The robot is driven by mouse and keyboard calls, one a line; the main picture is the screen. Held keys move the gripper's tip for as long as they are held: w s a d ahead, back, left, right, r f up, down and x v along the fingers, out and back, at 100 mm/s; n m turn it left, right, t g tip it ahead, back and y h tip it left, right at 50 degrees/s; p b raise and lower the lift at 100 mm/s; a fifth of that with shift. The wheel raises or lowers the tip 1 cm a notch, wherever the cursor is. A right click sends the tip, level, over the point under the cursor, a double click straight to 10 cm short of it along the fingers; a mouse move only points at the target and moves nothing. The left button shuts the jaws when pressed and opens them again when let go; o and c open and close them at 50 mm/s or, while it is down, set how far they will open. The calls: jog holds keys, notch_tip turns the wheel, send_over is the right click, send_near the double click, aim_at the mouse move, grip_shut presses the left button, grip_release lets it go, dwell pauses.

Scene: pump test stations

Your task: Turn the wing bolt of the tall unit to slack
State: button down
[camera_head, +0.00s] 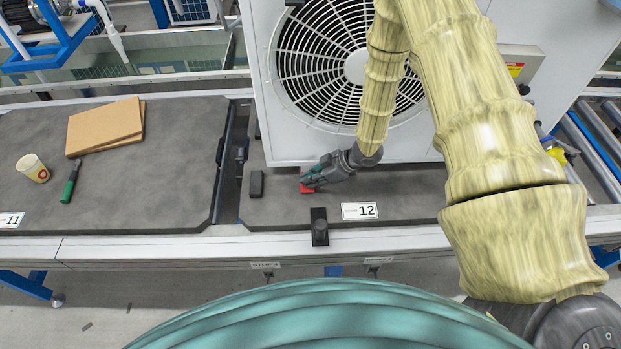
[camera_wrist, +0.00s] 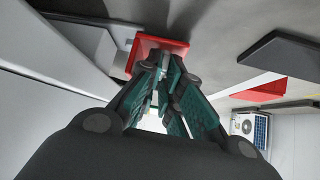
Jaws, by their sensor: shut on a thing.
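The tall unit (camera_head: 262,75) is a white cabinet with a round fan grille, standing on the grey board of station 12. A small red wing bolt (camera_head: 306,189) is low at its front foot; in the wrist view its red part (camera_wrist: 160,42) shows at the fingertips. My gripper (camera_head: 310,180) reaches down beside the unit with teal fingers shut on the red wing bolt. The fingers (camera_wrist: 160,75) also show in the wrist view and hide part of the bolt, so its turned angle cannot be told.
A small dark block (camera_head: 256,184) stands left of my gripper, and a black piece (camera_head: 319,227) sits at the board's front edge by the 12 label (camera_head: 360,211). On the station 11 board are a cup (camera_head: 33,168), a green-handled tool (camera_head: 71,182) and cardboard (camera_head: 104,126).

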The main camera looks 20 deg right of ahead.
jog(key=shift+s+f, duration=0.1)
dwell(0.4)
jog(key=c, duration=1.9)
grip_release()
jog(key=v, duration=1.2)
